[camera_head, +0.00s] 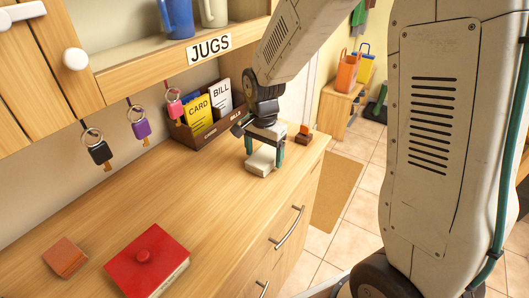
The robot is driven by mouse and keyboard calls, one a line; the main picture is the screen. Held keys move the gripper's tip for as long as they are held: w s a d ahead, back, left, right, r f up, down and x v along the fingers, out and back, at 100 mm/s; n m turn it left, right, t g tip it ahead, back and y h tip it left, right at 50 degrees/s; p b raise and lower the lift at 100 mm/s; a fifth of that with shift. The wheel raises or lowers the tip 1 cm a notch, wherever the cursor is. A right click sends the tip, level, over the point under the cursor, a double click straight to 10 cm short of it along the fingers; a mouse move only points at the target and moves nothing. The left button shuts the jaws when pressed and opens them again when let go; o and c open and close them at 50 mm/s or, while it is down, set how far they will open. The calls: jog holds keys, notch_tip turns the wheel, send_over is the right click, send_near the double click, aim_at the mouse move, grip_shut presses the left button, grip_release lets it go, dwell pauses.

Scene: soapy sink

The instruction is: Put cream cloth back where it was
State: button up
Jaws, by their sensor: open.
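A small cream block-like thing (261,163), which looks like the folded cream cloth, rests on the wooden counter near its right end. My gripper (264,152) is right above it, pointing down. The gripper is open, with one dark green finger to the left of the cream thing and one to the right. I cannot tell whether the fingers touch it. The gripper body hides part of its top.
The wooden counter (130,205) is clear in the middle. A holder with cards and bills (196,140) stands behind my gripper. A small brown block (304,137) is to its right. Keys hang above.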

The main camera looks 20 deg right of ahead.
aim_at(264, 156)
notch_tip(264, 156, up, 12)
jog(key=f, duration=0.1)
jog(key=s+d+r+n, duration=0.1)
jog(key=s+r+n, duration=0.1)
jog(key=s, duration=0.6)
jog(key=s+d+r+n, duration=0.1)
jog(key=s+r+n, duration=0.1)
jog(key=s+n, duration=0.3)
jog(key=s+d+r+n+t, duration=0.1)
jog(key=s+n, duration=0.3)
jog(key=s, duration=0.9)
jog(key=shift+d+r, duration=0.3)
jog(key=shift+r, duration=0.4)
